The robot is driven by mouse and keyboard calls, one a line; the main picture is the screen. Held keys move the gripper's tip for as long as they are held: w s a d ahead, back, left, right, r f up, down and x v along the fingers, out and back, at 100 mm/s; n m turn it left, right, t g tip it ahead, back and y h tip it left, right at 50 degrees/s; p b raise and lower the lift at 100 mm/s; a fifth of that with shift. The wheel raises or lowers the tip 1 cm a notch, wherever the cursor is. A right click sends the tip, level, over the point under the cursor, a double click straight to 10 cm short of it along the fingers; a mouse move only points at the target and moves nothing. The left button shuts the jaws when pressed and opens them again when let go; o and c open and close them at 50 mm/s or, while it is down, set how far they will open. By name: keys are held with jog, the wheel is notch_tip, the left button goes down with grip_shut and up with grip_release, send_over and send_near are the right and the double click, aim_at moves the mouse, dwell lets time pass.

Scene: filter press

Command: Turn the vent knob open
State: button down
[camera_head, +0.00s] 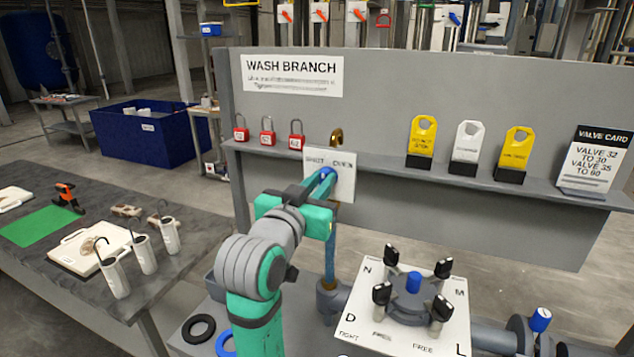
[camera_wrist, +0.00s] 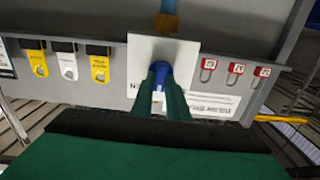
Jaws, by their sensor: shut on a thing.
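The vent knob (camera_head: 327,173) is blue and sits in front of a white plate (camera_head: 345,188) with lettering that appears to read SHUT and OPEN. In the wrist view the blue knob (camera_wrist: 158,73) shows between my two green fingers. My gripper (camera_head: 322,185) is shut on the knob, reaching it from the front. In the wrist view the fingertips (camera_wrist: 162,85) lie on either side of the knob. The fingers and arm hide part of the knob and the plate's lower left, so the knob's exact angle is hard to tell.
A grey panel headed WASH BRANCH (camera_head: 292,68) stands behind, its shelf holding red padlocks (camera_head: 267,139), yellow and white tags (camera_head: 467,142) and a valve card (camera_head: 597,160). A white plate with black clamps (camera_head: 440,335) is below right. A dark bench (camera_head: 190,240) is left.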

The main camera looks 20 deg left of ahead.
jog(key=shift+s+d+f+m, duration=0.1)
jog(key=shift+m, duration=2)
jog(key=shift+d+f+m, duration=0.1)
jog(key=shift+m, duration=2)
jog(key=shift+r, duration=0.1)
jog(key=c, duration=1.7)
grip_release()
jog(key=s, duration=1)
jog(key=shift+s+a, duration=0.2)
jog(key=shift+s, duration=0.1)
